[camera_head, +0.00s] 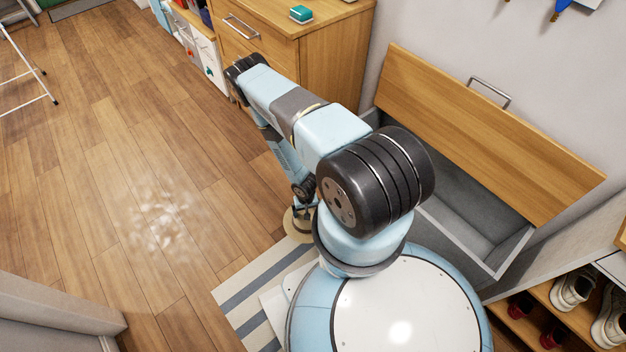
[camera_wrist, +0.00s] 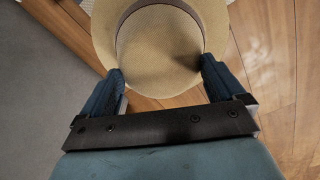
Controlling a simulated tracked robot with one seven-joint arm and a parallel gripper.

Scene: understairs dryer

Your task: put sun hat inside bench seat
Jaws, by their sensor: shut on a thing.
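The straw-coloured sun hat (camera_wrist: 160,50) is between the two fingers of my gripper (camera_wrist: 160,82) in the wrist view. My gripper is shut on it. In the head view a part of the hat's brim (camera_head: 297,226) shows low beside my arm, above the floor near the striped rug. My arm hides the rest of the hat and most of the gripper. The bench seat (camera_head: 470,220) stands to the right of my arm. Its wooden lid (camera_head: 480,130) is raised and leans back by the wall. The grey inside that shows looks empty; my arm hides its left part.
A shoe rack (camera_head: 560,320) is at the lower right. A striped rug (camera_head: 240,300) lies by my base.

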